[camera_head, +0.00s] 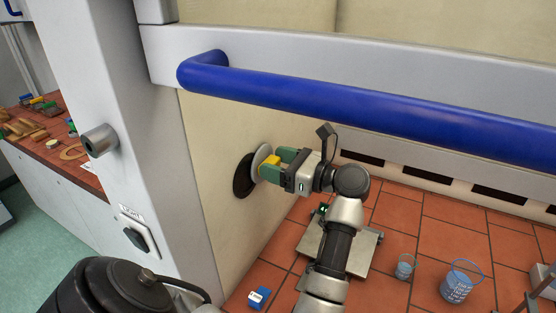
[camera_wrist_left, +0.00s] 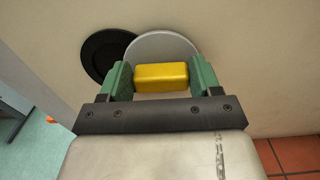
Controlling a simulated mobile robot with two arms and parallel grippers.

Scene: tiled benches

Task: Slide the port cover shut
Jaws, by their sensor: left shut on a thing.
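The port cover is a pale grey disc (camera_head: 261,158) on the cream inner side wall. It also shows in the left wrist view (camera_wrist_left: 160,45). A yellow block handle (camera_wrist_left: 161,77) stands out from the disc. The dark round port (camera_head: 243,176) is beside the disc, on its left, and the disc overlaps part of it. My left gripper (camera_head: 274,166) is at the wall, its green fingers shut on the yellow handle from both sides. In the left wrist view the fingers (camera_wrist_left: 161,80) flank the handle. My right gripper is out of view.
A thick blue bar (camera_head: 370,105) crosses above my arm. A metal-plated device (camera_head: 355,250), two beakers (camera_head: 458,284) and a small blue box (camera_head: 259,297) stand on the red tiles below. A white post (camera_head: 100,110) with a knob is left of the wall.

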